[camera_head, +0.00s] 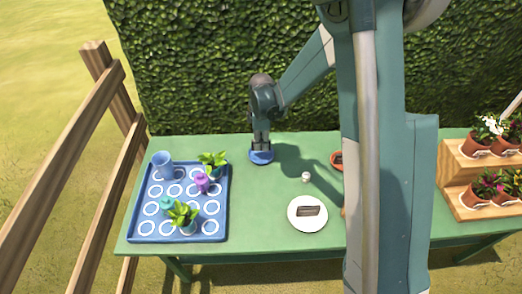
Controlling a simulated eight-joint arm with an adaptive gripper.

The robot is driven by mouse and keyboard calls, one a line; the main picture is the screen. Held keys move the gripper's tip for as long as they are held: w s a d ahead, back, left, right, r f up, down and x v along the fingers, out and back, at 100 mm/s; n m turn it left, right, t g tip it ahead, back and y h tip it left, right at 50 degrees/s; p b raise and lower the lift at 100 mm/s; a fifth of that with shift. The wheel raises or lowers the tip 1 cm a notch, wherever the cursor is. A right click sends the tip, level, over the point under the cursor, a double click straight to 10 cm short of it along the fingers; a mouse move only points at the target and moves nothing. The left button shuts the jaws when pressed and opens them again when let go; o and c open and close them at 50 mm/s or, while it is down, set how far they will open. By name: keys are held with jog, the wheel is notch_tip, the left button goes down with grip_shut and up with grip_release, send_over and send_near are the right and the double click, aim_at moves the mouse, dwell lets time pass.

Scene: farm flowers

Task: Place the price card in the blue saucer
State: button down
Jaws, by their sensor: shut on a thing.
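The blue saucer (261,157) is on the green table, near its back edge and left of centre. My gripper (261,147) points down right over it, low and close to the saucer. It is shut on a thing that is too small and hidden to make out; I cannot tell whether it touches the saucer. A small dark card-like thing (308,211) lies on a white plate (308,225) at the table's front middle. I cannot tell whether this is the price card.
A blue tray (136,226) with a blue cup (162,163), plants and small pots is at left. A small white thing (306,177) and a partly hidden terracotta dish (336,160) are right of my gripper. A wooden stepped stand (452,173) holds potted flowers at right.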

jog(key=shift+f+b, duration=0.35)
jog(key=shift+f, duration=1.45)
jog(key=shift+f, duration=0.15)
jog(key=c, duration=2.5)
grip_release()
jog(key=shift+r, duration=0.2)
notch_tip(320, 180, up, 12)
jog(key=shift+f+p, duration=0.1)
jog(key=shift+p, duration=0.95)
